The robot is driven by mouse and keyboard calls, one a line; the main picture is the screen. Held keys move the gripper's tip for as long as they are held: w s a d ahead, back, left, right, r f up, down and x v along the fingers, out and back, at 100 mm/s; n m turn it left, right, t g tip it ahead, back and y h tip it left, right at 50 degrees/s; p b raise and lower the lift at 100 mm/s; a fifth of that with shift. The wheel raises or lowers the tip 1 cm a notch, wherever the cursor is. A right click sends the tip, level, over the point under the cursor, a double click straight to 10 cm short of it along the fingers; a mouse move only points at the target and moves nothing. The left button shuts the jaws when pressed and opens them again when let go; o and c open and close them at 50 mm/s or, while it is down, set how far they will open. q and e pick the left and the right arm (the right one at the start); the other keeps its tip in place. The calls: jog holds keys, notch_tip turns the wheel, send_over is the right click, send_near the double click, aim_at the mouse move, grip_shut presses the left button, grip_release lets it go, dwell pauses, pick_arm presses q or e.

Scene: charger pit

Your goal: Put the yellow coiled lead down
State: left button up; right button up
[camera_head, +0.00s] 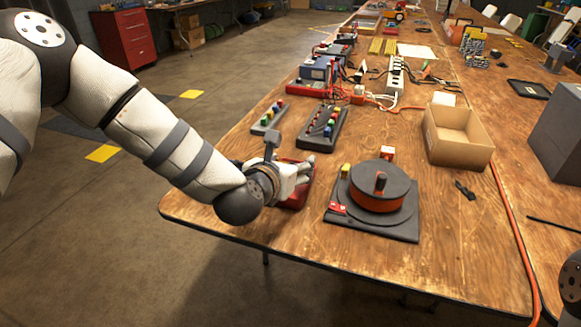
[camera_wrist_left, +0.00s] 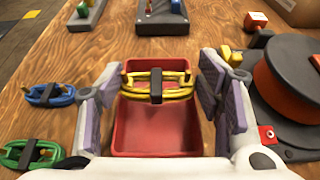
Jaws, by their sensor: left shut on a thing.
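The yellow coiled lead (camera_wrist_left: 178,91), with a dark band at its middle, is between the fingers of my left gripper (camera_wrist_left: 158,86), which is shut on its two ends. It is over the red open tray (camera_wrist_left: 155,137) in the left wrist view; I cannot tell how high above its floor. In the head view my left gripper (camera_head: 303,170) is over the red tray (camera_head: 298,199) near the table's front left edge, and hides the lead. My right gripper is not in view.
A blue coiled lead (camera_wrist_left: 47,96) and a green one (camera_wrist_left: 18,153) lie left of the tray. A dark base with an orange-sided reel (camera_head: 377,200) is to the right. Racks with coloured pegs (camera_head: 323,128) stand behind. A cardboard box (camera_head: 457,148) is further right.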

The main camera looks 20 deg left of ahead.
pick_arm(q)
jog(key=shift+f, duration=0.3)
jog(key=shift+f, duration=0.65)
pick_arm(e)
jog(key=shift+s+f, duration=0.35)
pick_arm(q)
jog(key=o, duration=1.2)
